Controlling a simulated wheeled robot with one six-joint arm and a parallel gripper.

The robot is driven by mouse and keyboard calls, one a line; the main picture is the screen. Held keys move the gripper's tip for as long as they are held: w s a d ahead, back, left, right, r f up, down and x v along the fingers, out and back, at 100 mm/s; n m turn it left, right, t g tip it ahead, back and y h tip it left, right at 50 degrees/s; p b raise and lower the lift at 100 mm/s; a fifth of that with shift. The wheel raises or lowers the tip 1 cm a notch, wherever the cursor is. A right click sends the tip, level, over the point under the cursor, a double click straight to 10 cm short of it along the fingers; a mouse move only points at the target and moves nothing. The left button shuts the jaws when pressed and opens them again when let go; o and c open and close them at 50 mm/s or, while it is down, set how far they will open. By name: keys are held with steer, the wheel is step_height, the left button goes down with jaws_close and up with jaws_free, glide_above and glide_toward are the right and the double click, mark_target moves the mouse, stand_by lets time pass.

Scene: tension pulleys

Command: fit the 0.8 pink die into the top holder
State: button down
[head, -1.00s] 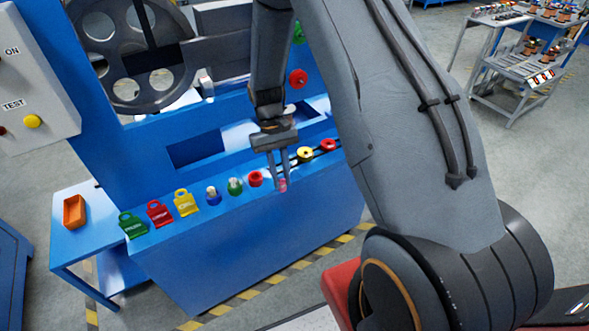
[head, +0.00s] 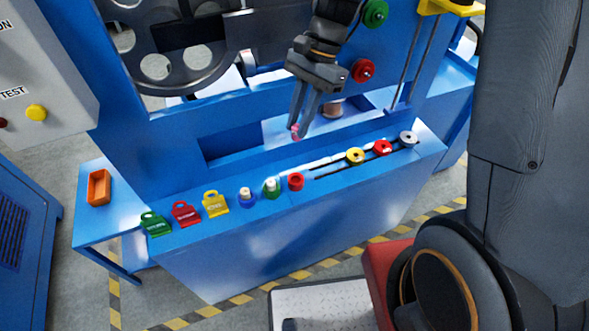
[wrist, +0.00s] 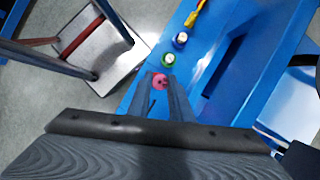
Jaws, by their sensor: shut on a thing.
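My gripper (head: 302,124) is shut on the small pink die (head: 295,129) and holds it at its fingertips, in front of the machine's blue recess and above the ledge. In the wrist view the pink die (wrist: 161,81) shows between the fingertips of my gripper (wrist: 163,84), partly covered by them. I cannot surely tell the top holder in these views.
The blue ledge (head: 285,237) carries green, red and yellow tags, a blue, a green and a red piece (head: 295,181), and yellow, red and grey rings. A red pulley (head: 363,70) and a green pulley (head: 375,13) are on the machine face beside my arm.

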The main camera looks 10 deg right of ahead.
step_height(320, 180, down, 18)
steer(key=p, duration=0.3)
steer(key=shift+r, duration=0.15)
stand_by(0.4)
steer(key=c, duration=1.6)
jaws_free()
steer(key=s+d+r+n+t+h, duration=0.1)
steer(key=s+d+r+n, duration=0.1)
steer(key=r, duration=0.5)
steer(key=s+d+r+n+t+h+b, duration=0.1)
steer(key=s+d+r+n, duration=0.2)
steer(key=d+r, duration=0.3)
steer(key=s+d+r+n+t+h, duration=0.1)
steer(key=s+d+r+n+t, duration=0.1)
steer(key=r, duration=0.6)
steer(key=shift+s+d+r+n, duration=0.2)
steer(key=shift+s+d+n, duration=0.15)
steer(key=shift+d+n, duration=0.35)
steer(key=shift+s+d+r+n, duration=0.2)
steer(key=shift+s+d+n, duration=0.2)
steer(key=shift+n, duration=0.5)
